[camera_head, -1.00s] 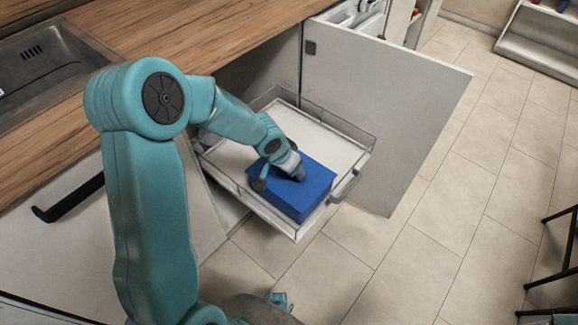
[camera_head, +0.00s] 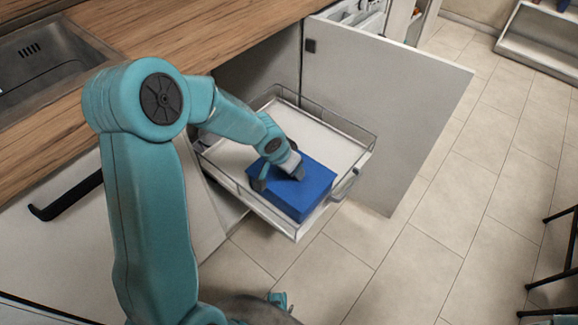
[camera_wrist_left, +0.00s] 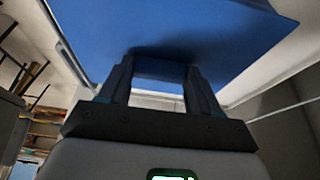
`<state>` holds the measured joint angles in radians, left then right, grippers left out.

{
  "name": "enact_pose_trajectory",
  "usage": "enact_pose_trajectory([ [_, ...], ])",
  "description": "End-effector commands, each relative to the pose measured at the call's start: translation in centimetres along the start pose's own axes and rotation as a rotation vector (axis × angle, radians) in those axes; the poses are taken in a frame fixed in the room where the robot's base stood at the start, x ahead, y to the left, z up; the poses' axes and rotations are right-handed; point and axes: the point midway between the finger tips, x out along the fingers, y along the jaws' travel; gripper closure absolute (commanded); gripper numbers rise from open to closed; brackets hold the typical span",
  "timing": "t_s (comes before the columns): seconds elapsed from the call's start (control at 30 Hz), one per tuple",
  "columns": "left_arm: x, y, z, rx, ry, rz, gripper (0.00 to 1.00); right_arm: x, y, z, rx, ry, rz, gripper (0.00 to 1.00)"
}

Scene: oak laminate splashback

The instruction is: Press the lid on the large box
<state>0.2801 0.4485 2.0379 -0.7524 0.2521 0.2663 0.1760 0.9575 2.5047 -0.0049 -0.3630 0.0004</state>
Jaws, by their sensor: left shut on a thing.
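A large blue box (camera_head: 304,209) stands in the wire-sided pull-out drawer (camera_head: 350,143), near its front corner. Its flat blue lid (camera_head: 318,176) lies over the top; both are the same blue, and I cannot make out a gap between them. My left gripper (camera_head: 280,178) reaches down onto the lid from the upper left and is shut on it, fingers spread wide apart. In the left wrist view the fingers (camera_wrist_left: 160,70) meet the blue lid surface (camera_wrist_left: 180,28). The fingertips' contact is partly shadowed.
An open white cabinet door (camera_head: 385,110) stands right of the drawer. The oak worktop (camera_head: 190,40) and sink (camera_head: 45,65) lie at the upper left. The tiled floor at right is clear up to a black-legged stool (camera_head: 560,255).

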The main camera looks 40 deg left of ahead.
Motion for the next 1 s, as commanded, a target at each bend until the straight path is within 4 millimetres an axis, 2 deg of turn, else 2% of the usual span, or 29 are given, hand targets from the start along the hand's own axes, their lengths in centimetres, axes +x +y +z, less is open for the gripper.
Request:
enact_pose_trajectory([
  [0.33,-0.03,-0.01,-0.03,0.000,0.001,0.000,0.67,-0.01,0.00,0.00,0.000,0.000,0.000,0.57],
  [0.37,-0.03,-0.01,-0.03,0.000,0.001,0.000,0.28,-0.01,0.00,0.00,0.000,0.000,0.000,0.57],
  [0.4,-0.03,-0.01,-0.03,0.000,0.001,0.000,0.15,-0.01,0.00,0.00,0.000,0.000,0.000,0.57],
  [0.43,-0.03,-0.01,-0.03,0.000,0.001,0.000,0.07,-0.01,0.00,0.00,0.000,0.000,0.000,0.57],
  [0.63,-0.03,-0.01,-0.02,0.000,0.000,0.000,0.07,-0.01,0.00,0.00,0.000,0.000,0.000,0.57],
  [0.67,-0.02,-0.01,-0.01,0.000,0.000,0.000,0.01,0.00,0.00,0.00,0.000,0.000,0.000,0.57],
  [0.7,-0.02,-0.01,-0.01,0.000,0.000,0.000,0.00,0.00,0.00,0.00,0.000,0.000,0.000,0.57],
  [1.0,-0.34,-0.01,-0.15,0.000,0.000,0.000,0.00,-0.29,-0.11,0.01,0.000,0.000,0.000,0.57],
])
